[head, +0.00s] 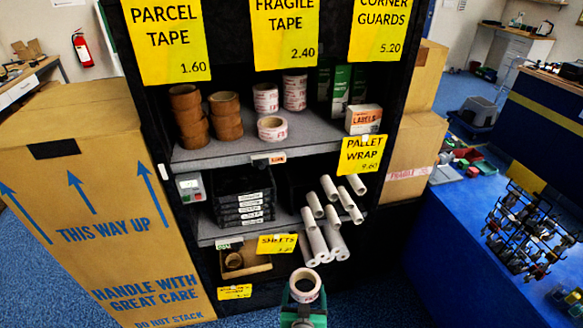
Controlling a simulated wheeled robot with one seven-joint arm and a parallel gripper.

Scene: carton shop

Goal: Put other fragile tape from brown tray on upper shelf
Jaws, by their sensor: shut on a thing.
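My gripper (304,296) is at the bottom centre, in front of the shelf unit and below the upper shelf. It is shut on a pale fragile tape roll (305,274) with reddish print. The upper shelf (215,154) holds two fragile tape stacks (266,98) at the back and a single fragile tape roll (272,128) near the front, below the fragile tape sign (285,30). The brown tray (258,268) is low on the unit, left of my gripper. A brown tape roll (233,261) lies in it.
Brown parcel tape stacks (187,112) stand left on the upper shelf; a labels box (362,119) stands right. White pallet wrap rolls (318,240) stick out below, close to my gripper. A large carton (95,200) stands left, a blue counter (455,265) right. Bare shelf shows around the front roll.

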